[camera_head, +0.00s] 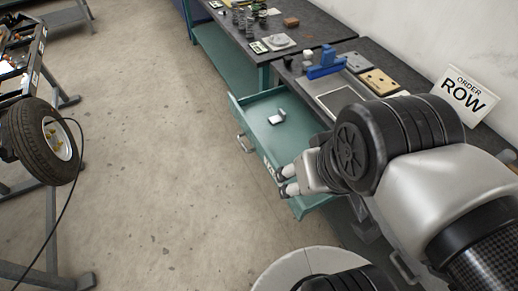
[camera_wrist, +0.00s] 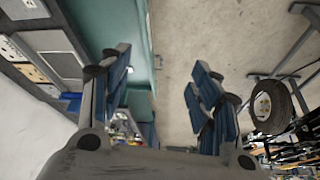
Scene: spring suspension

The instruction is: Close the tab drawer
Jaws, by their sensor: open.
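The teal drawer (camera_head: 250,108) is pulled out from under the right-hand workbench. It has a grey handle (camera_head: 244,143) on its front, and a small pale grey part (camera_head: 276,118) lies inside. My gripper (camera_head: 284,181) is open and empty at the near end of the drawer front, partly covering it. In the wrist view, my gripper (camera_wrist: 157,80) has its fingers spread, and the drawer's front wall (camera_wrist: 144,35) appears between them. I cannot tell whether a finger touches the drawer. My arm hides the drawer's near end and part of the bench.
The bench top holds a blue tool (camera_head: 325,65), a grey tray (camera_head: 340,98) and an "ORDER ROW" sign (camera_head: 464,93). A second bench (camera_head: 225,30) with springs stands behind. A wheel (camera_head: 45,140) on a stand is at left. The concrete floor (camera_head: 150,150) between is clear.

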